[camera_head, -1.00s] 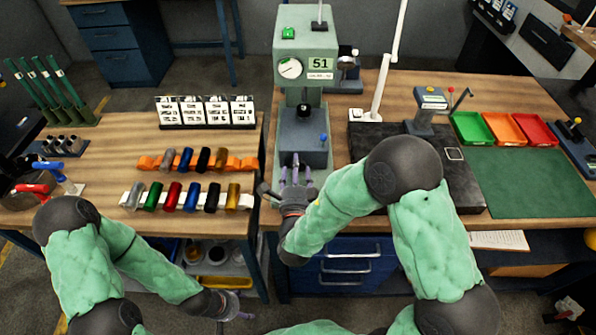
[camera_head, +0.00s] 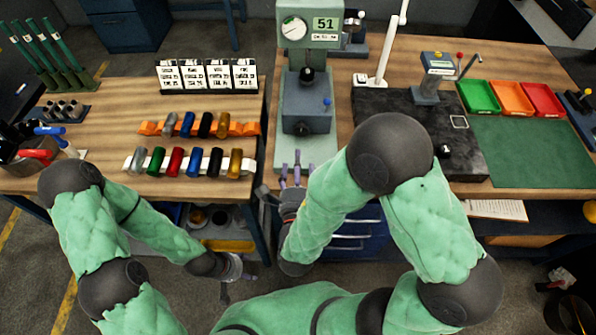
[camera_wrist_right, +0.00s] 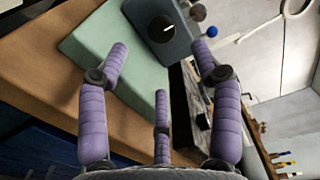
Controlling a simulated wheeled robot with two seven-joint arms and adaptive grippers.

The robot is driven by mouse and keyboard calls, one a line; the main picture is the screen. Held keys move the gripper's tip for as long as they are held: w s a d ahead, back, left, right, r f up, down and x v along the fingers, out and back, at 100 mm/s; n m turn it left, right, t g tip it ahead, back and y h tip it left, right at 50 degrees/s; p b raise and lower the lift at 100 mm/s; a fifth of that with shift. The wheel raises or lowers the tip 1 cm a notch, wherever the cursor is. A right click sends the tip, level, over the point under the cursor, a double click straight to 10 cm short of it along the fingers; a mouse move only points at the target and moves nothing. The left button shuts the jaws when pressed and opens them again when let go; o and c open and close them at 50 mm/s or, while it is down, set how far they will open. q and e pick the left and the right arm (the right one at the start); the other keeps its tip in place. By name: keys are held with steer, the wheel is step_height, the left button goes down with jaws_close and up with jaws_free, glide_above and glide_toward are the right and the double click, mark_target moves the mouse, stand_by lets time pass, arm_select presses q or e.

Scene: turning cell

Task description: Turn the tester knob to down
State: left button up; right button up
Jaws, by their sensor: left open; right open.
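The tester (camera_head: 308,95) is a pale green press with a round dial and a "51" display. Its black knob (camera_head: 302,128) sits low on the front of the dark grey block. In the right wrist view the knob (camera_wrist_right: 160,28) shows a white pointer line, lying slanted. My right gripper (camera_head: 297,168) is open and empty in front of the tester base, its purple fingers apart from the knob. In the wrist view its spread fingers (camera_wrist_right: 161,62) frame the space below the knob. My left gripper (camera_head: 232,276) is open and low at the left, away from the tester.
A blue ball-ended lever (camera_head: 327,101) is beside the knob on the block. Racks of coloured cylinders (camera_head: 190,162) lie on the left bench. A black slab (camera_head: 400,110) and green, orange and red trays (camera_head: 512,98) are to the right.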

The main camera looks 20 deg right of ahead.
steer(key=shift+v, duration=1)
steer(key=shift+w, duration=0.1)
